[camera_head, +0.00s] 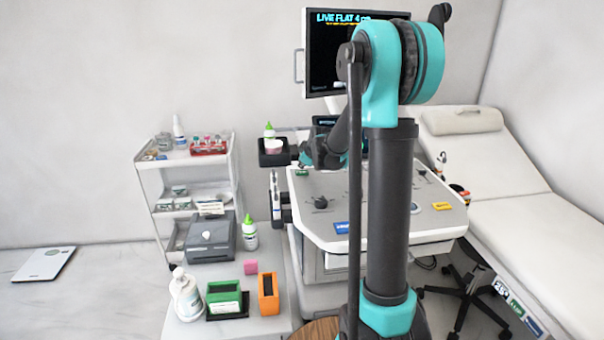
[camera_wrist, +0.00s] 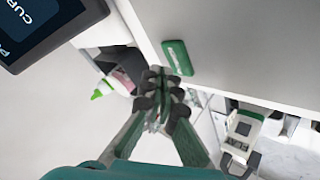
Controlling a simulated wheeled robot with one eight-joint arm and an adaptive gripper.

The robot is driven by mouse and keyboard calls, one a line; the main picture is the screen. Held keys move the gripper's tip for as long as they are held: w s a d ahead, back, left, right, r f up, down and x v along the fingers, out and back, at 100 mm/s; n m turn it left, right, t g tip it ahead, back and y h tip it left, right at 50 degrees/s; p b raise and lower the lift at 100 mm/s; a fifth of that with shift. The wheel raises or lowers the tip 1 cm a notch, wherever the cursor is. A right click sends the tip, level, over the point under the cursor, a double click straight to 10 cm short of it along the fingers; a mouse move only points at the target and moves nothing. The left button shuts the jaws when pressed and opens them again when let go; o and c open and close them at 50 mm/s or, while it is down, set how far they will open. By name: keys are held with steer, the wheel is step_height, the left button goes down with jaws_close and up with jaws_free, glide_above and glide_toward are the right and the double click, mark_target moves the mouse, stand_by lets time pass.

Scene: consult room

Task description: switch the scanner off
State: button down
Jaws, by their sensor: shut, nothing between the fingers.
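The scanner is a pale console (camera_head: 322,188) with a dark monitor (camera_head: 330,50) above it, which is lit and shows text. A small green plate (camera_head: 302,172) lies at the console's back left corner. In the wrist view the green plate (camera_wrist: 177,57) is on the pale panel, just beyond my fingertips. My gripper (camera_wrist: 163,82) is shut and empty, its tips beside the plate; I cannot tell whether they touch. In the head view my arm hides part of the console, and my fingers are hard to make out. A dark screen (camera_wrist: 45,28) with pale text shows in the wrist view.
A green-capped bottle (camera_wrist: 103,89) stands in a dark holder beside the panel; it also shows in the head view (camera_head: 269,130). Blue (camera_head: 341,227) and yellow (camera_head: 441,206) labels lie on the console. A side table with a printer (camera_head: 210,238) is left, a couch (camera_head: 490,160) right.

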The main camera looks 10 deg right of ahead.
mark_target(303, 173)
steer(key=shift+f, duration=0.15)
stand_by(0.5)
steer(key=shift+f, duration=0.25)
steer(key=shift+f, duration=0.45)
stand_by(0.7)
steer(key=shift+r, duration=0.85)
steer(key=shift+r, duration=2.5)
